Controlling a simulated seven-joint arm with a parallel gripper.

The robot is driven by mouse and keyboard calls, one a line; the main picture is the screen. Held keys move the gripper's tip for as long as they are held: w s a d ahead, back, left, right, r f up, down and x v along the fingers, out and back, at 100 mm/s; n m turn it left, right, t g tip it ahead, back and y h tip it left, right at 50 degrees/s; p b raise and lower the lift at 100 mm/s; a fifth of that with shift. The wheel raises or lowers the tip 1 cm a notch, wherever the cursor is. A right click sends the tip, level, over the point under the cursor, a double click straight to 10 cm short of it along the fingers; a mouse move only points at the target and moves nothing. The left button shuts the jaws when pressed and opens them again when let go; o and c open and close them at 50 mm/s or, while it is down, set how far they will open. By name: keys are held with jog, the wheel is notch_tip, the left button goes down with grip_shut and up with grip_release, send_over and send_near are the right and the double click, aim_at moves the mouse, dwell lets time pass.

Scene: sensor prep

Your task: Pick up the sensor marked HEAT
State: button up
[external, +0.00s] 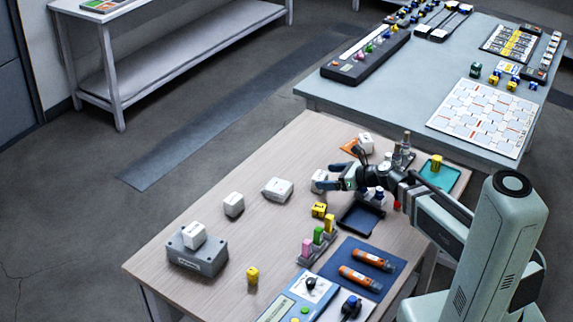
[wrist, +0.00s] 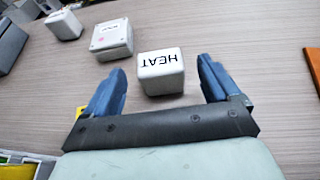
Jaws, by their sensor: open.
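The HEAT sensor (wrist: 161,73) is a small white block with rounded edges and dark lettering on its top, seen upside down in the wrist view. It sits on the wooden table just beyond and between the fingertips of my gripper (wrist: 157,80). My gripper is open, with a blue finger on each side of the block and nothing held. In the external view, a white block (external: 318,181) shows beside my gripper (external: 331,178), partly hidden by it.
Other white blocks stand on the table, one nearby (external: 277,190), one further left (external: 233,204) and one on a grey box (external: 194,235). A dark tray (external: 361,218), a yellow cube (external: 319,210) and a blue mat (external: 351,283) lie nearer my base. The table's left part has free room.

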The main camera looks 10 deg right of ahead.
aim_at(315, 177)
jog(key=shift+x, duration=2.9)
jog(key=c, duration=1.1)
